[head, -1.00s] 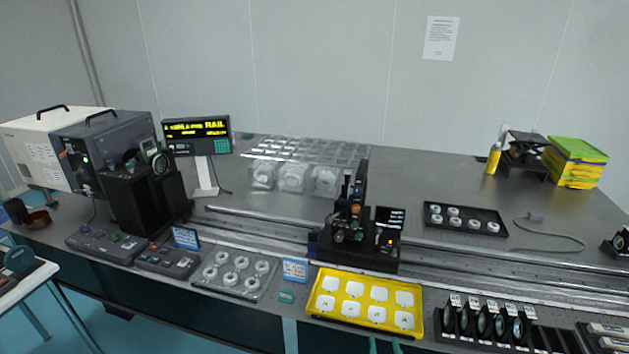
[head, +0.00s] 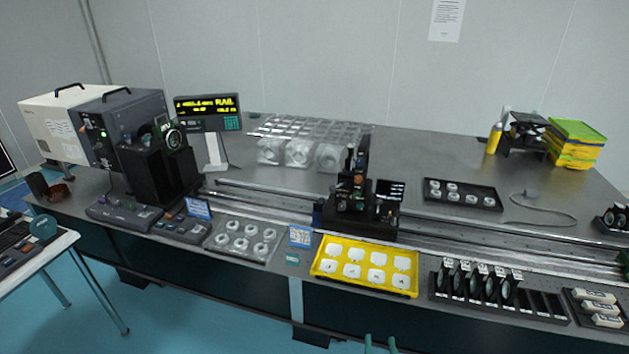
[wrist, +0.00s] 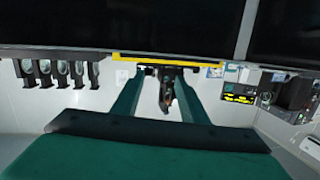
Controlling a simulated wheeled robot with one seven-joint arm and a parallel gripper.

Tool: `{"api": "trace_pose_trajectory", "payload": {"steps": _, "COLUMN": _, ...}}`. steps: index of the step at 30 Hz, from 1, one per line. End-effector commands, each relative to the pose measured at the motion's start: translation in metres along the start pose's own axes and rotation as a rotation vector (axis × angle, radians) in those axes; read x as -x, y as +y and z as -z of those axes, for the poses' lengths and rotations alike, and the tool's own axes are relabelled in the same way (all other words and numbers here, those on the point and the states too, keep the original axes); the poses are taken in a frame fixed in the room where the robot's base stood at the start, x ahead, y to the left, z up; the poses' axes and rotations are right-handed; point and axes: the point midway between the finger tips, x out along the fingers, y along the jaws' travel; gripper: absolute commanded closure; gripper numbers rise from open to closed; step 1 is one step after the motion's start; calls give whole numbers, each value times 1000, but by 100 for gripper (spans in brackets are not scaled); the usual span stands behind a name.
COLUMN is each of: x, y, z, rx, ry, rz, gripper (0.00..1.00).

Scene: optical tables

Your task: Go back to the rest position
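My gripper (head: 380,344) shows only as two teal fingertips at the bottom edge of the head view, in front of the optical table (head: 440,160). In the wrist view my gripper (wrist: 164,78) has its two teal fingers apart, with nothing held between them. The black rail carriage with its optics (head: 357,218) shows through that gap in the wrist view, at a distance. The fingertips touch nothing that I can see. The rest of my arm is hidden from the head view.
A yellow tray (head: 314,272) of white pieces and a black rack (head: 545,318) of lenses lie along the table's front edge. A side table (head: 62,245) stands at the left. Blue floor (head: 215,325) is open in front of the optical table.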

Motion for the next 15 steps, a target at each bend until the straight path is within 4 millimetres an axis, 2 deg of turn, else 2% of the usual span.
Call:
{"api": "trace_pose_trajectory", "payload": {"steps": 8, "x": 48, "y": -17, "z": -35, "rx": 13, "ry": -43, "rz": -23, "gripper": 60}}
{"api": "trace_pose_trajectory", "payload": {"steps": 15, "x": 123, "y": -47, "z": -65, "rx": 40, "ry": -82, "rz": -31, "gripper": 60}}
